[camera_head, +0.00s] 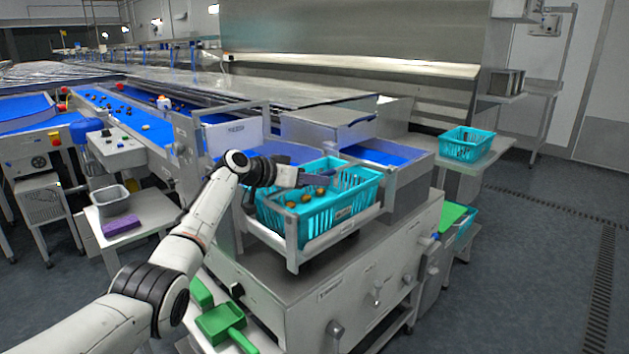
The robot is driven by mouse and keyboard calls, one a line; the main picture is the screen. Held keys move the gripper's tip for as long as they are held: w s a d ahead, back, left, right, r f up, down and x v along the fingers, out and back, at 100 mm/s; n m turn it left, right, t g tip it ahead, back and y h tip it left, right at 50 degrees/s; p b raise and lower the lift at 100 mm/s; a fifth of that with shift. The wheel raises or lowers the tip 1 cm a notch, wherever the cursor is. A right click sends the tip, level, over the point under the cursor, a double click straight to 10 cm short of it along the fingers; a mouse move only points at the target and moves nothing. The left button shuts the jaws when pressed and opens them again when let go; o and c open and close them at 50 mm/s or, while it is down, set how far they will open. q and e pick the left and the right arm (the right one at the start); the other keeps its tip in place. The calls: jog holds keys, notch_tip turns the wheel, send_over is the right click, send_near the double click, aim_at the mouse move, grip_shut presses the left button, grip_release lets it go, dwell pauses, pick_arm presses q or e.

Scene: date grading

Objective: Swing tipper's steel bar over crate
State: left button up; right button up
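A turquoise crate (345,205) with several brown dates in it sits in the steel cradle of the tipper (292,250) in the head view. A steel rail (345,234) runs low along the crate's near side. I cannot tell for sure which part is the swinging bar. My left gripper (308,179) reaches in from the left, at the crate's far left rim. Its fingers are small and dark against the crate, so I cannot tell whether they are open or hold anything. My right gripper is out of view.
A blue-lined chute (385,152) lies behind the crate. A second turquoise crate (466,144) stands on a side shelf at the right. A green scoop (222,322) lies low in front. A grey tub (112,200) and purple block (122,224) sit on a left stand.

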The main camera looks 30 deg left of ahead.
pick_arm(q)
jog(key=shift+o, duration=0.7)
jog(key=shift+s, duration=0.1)
jog(key=shift+s+a+r, duration=0.1)
jog(key=shift+s+a, duration=0.1)
jog(key=shift+s, duration=0.05)
jog(key=v, duration=0.8)
jog(key=shift+s+r, duration=0.1)
jog(key=shift+s, duration=0.05)
jog(key=shift+s+a+r, duration=0.2)
jog(key=shift+s+r, duration=0.05)
jog(key=shift+s, duration=0.25)
